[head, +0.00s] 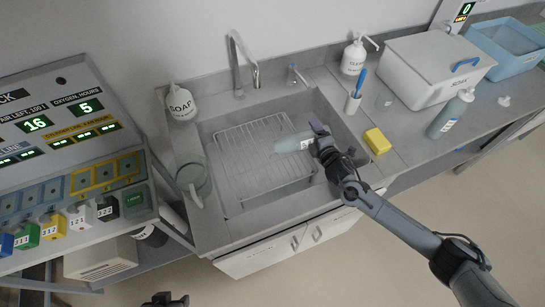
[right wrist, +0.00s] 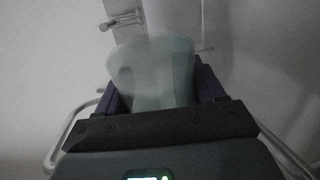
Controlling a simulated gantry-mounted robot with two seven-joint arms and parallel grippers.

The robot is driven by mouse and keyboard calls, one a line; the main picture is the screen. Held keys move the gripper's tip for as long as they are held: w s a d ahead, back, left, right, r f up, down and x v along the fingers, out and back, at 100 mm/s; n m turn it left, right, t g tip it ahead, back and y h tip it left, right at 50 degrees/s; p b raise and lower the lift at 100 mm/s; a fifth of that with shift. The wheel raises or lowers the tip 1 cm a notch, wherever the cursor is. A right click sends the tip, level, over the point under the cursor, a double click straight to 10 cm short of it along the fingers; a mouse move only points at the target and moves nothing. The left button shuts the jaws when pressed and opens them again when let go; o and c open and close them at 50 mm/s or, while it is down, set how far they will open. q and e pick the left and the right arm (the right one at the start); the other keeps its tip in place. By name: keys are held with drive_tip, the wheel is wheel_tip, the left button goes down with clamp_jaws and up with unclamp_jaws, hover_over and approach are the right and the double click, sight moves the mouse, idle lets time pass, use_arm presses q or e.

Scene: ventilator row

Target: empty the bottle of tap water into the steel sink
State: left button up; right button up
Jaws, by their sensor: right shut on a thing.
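My right gripper (head: 318,140) is shut on a pale, translucent bottle (head: 290,143) with a white label. The bottle lies tipped almost level, pointing left, above the wire rack in the steel sink (head: 225,203). In the right wrist view the bottle (right wrist: 152,72) is blurred between the two fingers. I cannot tell how much water is in it or whether any is flowing. A dark part at the bottom edge of the head view looks like my left gripper (head: 165,299); its fingers cannot be made out.
A tap (head: 240,65) stands behind the sink. A soap bottle (head: 181,102) and a clear jug (head: 194,180) are at its left. A yellow sponge (head: 377,141), a brush cup (head: 353,102), another bottle (head: 450,115) and a white lidded tub (head: 425,75) are at the right.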

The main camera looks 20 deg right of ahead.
idle(0.3)
drive_tip(key=shift+r, duration=0.15)
idle(0.6)
drive_tip(key=shift+a+r+n, duration=0.1)
drive_tip(key=shift+a+n, duration=0.05)
drive_tip(key=shift+n, duration=0.25)
idle(0.5)
drive_tip(key=shift+a+r+p, duration=0.1)
drive_tip(key=shift+r+p, duration=0.2)
drive_tip(key=shift+p, duration=0.15)
drive_tip(key=shift+a+r+n+h+p, duration=0.15)
drive_tip(key=shift+r+n+h+p, duration=0.25)
drive_tip(key=shift+r+n+p, duration=0.1)
idle(0.4)
